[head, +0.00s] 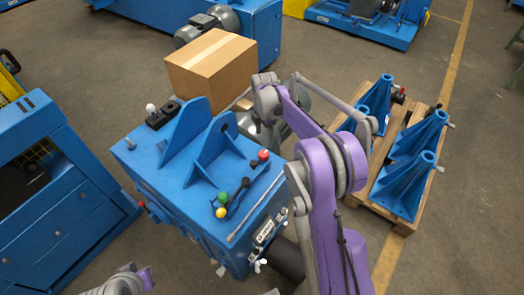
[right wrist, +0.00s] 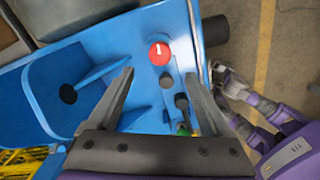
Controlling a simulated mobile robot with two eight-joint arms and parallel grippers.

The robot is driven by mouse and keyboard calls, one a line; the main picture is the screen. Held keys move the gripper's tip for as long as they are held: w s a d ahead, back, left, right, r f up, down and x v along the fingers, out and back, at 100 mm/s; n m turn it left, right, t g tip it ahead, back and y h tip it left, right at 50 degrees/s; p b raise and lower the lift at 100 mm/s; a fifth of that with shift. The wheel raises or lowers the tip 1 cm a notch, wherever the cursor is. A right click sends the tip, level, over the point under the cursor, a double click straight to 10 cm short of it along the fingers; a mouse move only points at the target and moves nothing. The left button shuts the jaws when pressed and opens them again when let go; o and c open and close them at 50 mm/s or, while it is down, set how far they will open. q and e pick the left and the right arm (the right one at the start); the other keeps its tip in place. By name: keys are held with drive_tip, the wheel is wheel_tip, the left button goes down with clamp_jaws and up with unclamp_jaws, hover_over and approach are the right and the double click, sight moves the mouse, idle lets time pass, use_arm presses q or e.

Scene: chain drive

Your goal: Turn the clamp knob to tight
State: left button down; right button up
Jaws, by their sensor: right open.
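A round red knob with a white mark (right wrist: 160,53) sits on the blue machine top (right wrist: 205,60). It is probably the clamp knob, but I can read no label. It also shows in the head view (head: 263,155), near the machine's right edge. My right gripper (right wrist: 159,76) is open and empty above the machine, its fingers on either side of the line to the red knob and apart from it. In the head view my right gripper (head: 262,137) is small and partly hidden by its arm. Part of my left arm shows at the bottom left; its fingers do not.
A green knob (head: 222,197), a yellow knob (head: 221,213) and a black lever (head: 237,203) stand close by. Upright blue plates (head: 218,140) rise beside the red knob. A cardboard box (head: 210,65) is behind. A pallet with blue stands (head: 411,185) is at the right.

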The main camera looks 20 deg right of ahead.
sight(264, 153)
wheel_tip(264, 153, down, 10)
drive_tip(key=shift+r, duration=0.1)
idle(0.4)
clamp_jaws()
